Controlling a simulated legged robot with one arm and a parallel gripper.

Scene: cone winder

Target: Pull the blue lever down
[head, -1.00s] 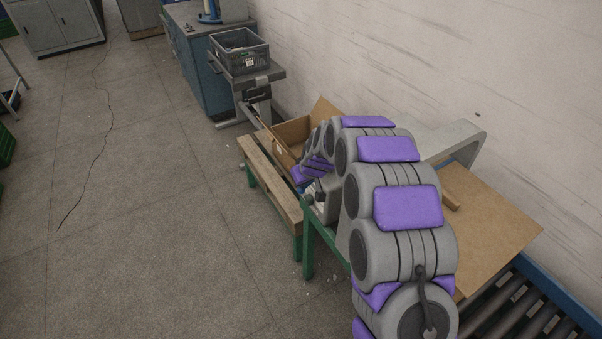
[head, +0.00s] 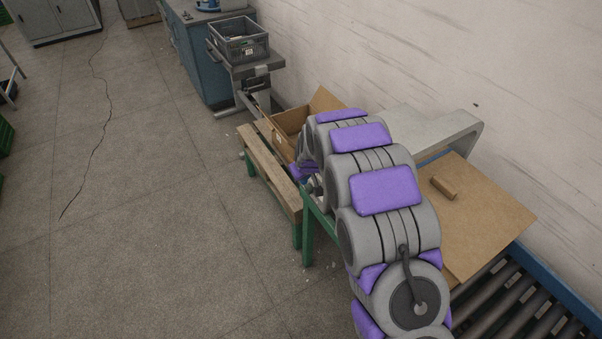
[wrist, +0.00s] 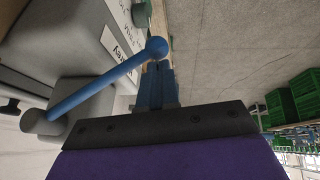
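The blue lever (wrist: 100,83) shows in the wrist view. Its rod slants from a grey round hub (wrist: 45,127) at the lower left up to a ball knob (wrist: 157,47). My gripper (wrist: 159,66) has blue fingers that lie close together, with nothing visible between them. Their tips are right beside the knob; I cannot tell whether they touch it. In the head view my arm hides the gripper and the lever.
A grey machine housing (wrist: 65,40) with a white label stands behind the lever. In the head view, a wooden bench (head: 268,172), a cardboard box (head: 290,121) and a roller conveyor (head: 510,310) surround the arm. The floor at left is clear.

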